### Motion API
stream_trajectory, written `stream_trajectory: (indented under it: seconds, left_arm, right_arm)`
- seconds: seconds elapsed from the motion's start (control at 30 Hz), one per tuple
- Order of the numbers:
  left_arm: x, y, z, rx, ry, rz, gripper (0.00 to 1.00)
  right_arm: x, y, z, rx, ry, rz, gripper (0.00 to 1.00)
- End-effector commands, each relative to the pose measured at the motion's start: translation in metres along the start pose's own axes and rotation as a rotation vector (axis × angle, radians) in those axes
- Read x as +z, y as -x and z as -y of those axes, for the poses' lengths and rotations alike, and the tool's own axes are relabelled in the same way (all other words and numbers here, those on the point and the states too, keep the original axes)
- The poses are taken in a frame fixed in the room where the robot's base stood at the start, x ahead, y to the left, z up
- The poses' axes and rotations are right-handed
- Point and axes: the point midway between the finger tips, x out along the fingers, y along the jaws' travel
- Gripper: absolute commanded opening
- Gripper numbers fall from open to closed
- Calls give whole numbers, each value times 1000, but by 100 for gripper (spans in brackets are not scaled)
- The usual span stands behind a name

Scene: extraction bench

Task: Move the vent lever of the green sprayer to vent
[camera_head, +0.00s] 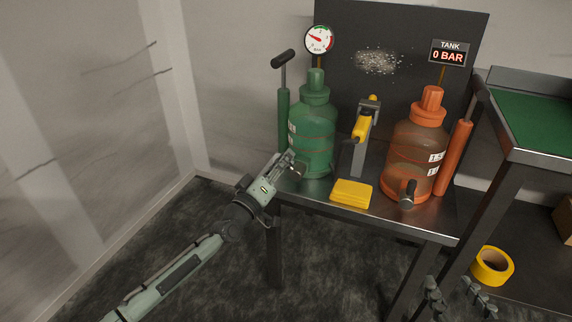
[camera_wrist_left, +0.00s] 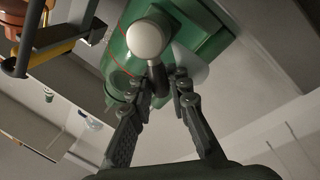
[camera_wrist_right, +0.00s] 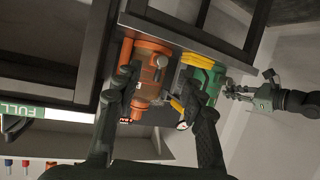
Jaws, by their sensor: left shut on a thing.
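The green sprayer (camera_head: 312,135) stands upright on the left side of the metal bench. My left gripper (camera_head: 296,165) reaches its lower front and hides the vent lever there in the head view. In the left wrist view, the dark vent lever (camera_wrist_left: 156,72) runs from a round pale hub (camera_wrist_left: 147,38) on the green body down between the fingertips of my left gripper (camera_wrist_left: 165,88), which is shut on it. My right gripper (camera_head: 458,292) is empty and open, low in front of the bench; its spread fingers also show in the right wrist view (camera_wrist_right: 160,105).
An orange sprayer (camera_head: 415,145) with its own dark lever (camera_head: 408,193) stands to the right. A yellow sponge-like block (camera_head: 351,193) and a yellow-handled lance in a holder (camera_head: 363,125) are between them. A gauge (camera_head: 319,39) and a "0 BAR" display (camera_head: 449,53) are behind.

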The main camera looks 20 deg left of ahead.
Motion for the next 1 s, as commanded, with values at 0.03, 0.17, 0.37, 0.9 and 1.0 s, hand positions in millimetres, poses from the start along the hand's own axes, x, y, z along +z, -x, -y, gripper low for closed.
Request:
stream_trajectory:
  seconds: [0.03, 0.17, 0.37, 0.9, 1.0]
  left_arm:
    - [3, 1, 4, -1, 29, -5, 0]
    - [2, 2, 7, -1, 98, -20, 0]
    - [2, 2, 10, -1, 175, -34, 0]
    - [2, 3, 11, -2, 217, -42, 0]
    - [2, 3, 11, -2, 216, -42, 19]
  right_arm:
    - [-10, -2, 6, -13, -6, -58, 40]
    - [-39, 1, 19, -40, -21, -196, 40]
    - [-70, 8, 31, -68, -40, -343, 40]
    - [-86, 15, 37, -81, -52, -419, 40]
    - [-86, 15, 37, -81, -52, -418, 40]
